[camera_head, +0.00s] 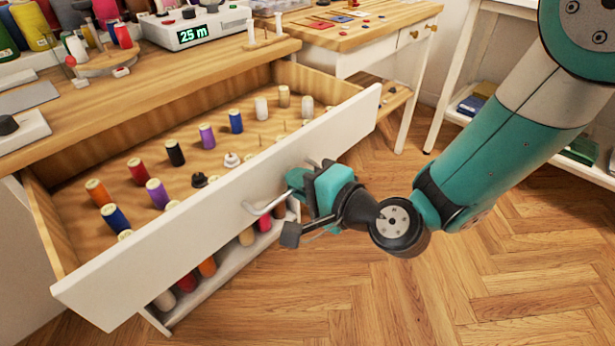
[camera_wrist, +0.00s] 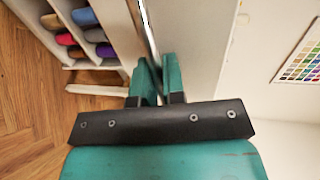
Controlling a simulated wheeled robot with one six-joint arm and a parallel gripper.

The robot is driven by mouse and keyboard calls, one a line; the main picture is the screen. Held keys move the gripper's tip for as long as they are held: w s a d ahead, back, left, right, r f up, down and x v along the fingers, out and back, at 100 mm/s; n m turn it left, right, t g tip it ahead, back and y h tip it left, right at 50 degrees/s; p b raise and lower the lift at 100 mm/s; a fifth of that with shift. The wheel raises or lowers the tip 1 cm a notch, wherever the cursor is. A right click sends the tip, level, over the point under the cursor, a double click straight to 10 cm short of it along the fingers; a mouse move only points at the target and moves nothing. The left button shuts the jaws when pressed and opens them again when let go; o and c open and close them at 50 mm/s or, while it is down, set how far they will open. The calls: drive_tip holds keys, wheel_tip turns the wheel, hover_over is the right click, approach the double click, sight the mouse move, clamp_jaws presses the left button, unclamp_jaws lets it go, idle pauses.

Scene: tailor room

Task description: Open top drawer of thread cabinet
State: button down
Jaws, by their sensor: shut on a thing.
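The top drawer (camera_head: 215,215) of the wooden thread cabinet (camera_head: 190,85) is pulled far out, and its white front faces me. Inside it, several thread spools stand on pegs, among them a blue spool (camera_head: 235,121) and a black spool (camera_head: 175,153). A metal bar handle (camera_head: 265,207) is on the drawer front. My gripper (camera_head: 300,190) is at the right end of this handle and shut on it. In the wrist view, the fingers (camera_wrist: 160,82) close around the metal bar (camera_wrist: 148,35). The fingers partly hide the handle.
Spools lie in an open shelf (camera_head: 215,285) below the drawer. A digital counter (camera_head: 195,28) and more spools stand on the cabinet top. A side table (camera_head: 360,35) and a white shelf unit (camera_head: 460,60) stand behind. The wooden floor (camera_head: 420,300) in front is clear.

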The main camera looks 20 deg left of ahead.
drive_tip(key=shift+w+d, duration=0.15)
drive_tip(key=shift+w, duration=0.05)
drive_tip(key=c, duration=1.2)
unclamp_jaws()
drive_tip(key=shift+s, duration=0.1)
